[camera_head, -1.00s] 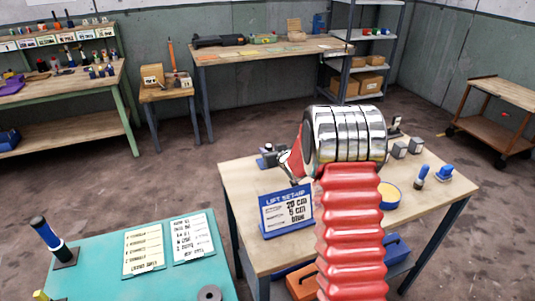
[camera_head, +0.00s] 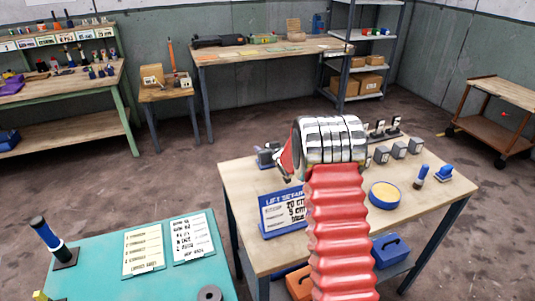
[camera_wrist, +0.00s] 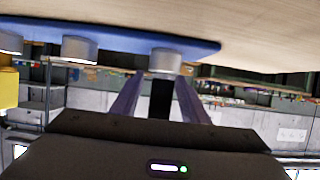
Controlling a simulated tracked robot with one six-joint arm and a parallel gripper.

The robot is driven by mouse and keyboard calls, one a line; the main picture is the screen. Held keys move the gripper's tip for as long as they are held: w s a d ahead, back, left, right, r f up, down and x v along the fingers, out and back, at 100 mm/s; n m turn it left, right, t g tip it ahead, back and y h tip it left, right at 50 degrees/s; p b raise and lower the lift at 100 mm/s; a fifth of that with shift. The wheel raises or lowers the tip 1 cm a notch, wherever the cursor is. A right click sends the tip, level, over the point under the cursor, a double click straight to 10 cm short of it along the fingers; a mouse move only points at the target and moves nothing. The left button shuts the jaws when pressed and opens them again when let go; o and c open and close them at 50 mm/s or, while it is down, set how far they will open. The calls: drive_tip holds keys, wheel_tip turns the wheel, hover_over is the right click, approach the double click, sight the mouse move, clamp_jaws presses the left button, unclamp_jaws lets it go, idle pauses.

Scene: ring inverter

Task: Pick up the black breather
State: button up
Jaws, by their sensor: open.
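In the wrist view, which shows the table upside down, a black upright piece (camera_wrist: 161,98) lines up with the gap between the two fingers of my gripper (camera_wrist: 158,100). It appears to be the black breather, joined to a grey round base (camera_wrist: 165,60) on a blue board (camera_wrist: 130,43). The fingers stand apart on either side of it in the picture. I cannot tell whether it is between them or beyond them. In the head view, my arm hides the gripper; small black-topped pieces (camera_head: 381,128) stand at the table's back right.
A teal table (camera_head: 100,275) stands at front left. More grey round bases (camera_wrist: 79,49) sit beside the black piece.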

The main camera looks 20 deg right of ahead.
drive_tip(key=shift+c, duration=0.2)
clamp_jaws()
drive_tip(key=shift+r, duration=0.1)
idle(0.4)
wheel_tip(320, 180, up, 18)
idle(0.6)
idle(0.5)
